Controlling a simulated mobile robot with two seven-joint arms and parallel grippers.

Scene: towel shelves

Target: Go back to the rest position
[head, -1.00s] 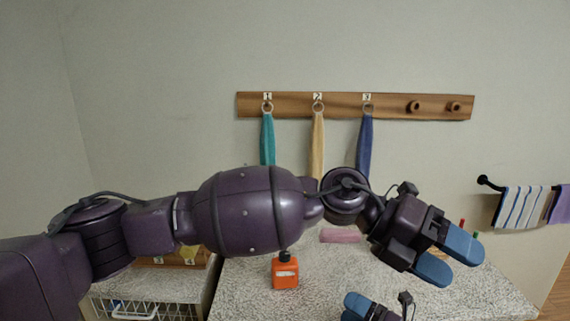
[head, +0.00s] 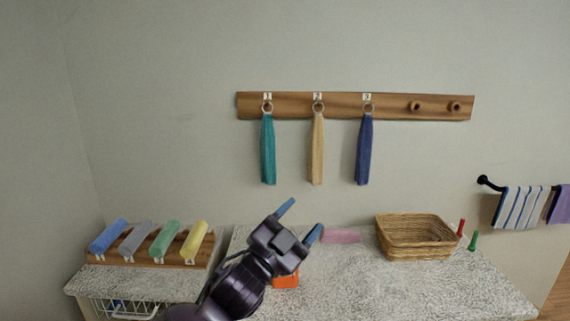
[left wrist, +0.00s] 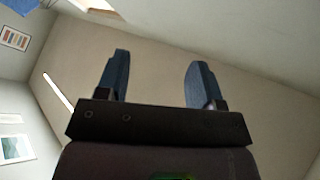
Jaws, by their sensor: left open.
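My left gripper (head: 300,220) is open and empty above the counter in the head view, its blue fingers spread and pointing up and right. In the left wrist view its two blue fingers (left wrist: 157,80) stand apart with nothing between them, against a plain pale surface. My right gripper does not show in the current views. Three towels hang from rings on a wooden wall rack (head: 390,106): a teal towel (head: 268,152), a tan towel (head: 317,150) and a dark blue towel (head: 365,150). The two right pegs are bare.
An orange bottle (head: 286,281) stands partly hidden behind my left gripper. A pink folded cloth (head: 341,236) and a wicker basket (head: 381,243) are on the counter. Rolled towels (head: 165,239) lie on a wooden holder at left. Striped towel (head: 521,207) hangs at right.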

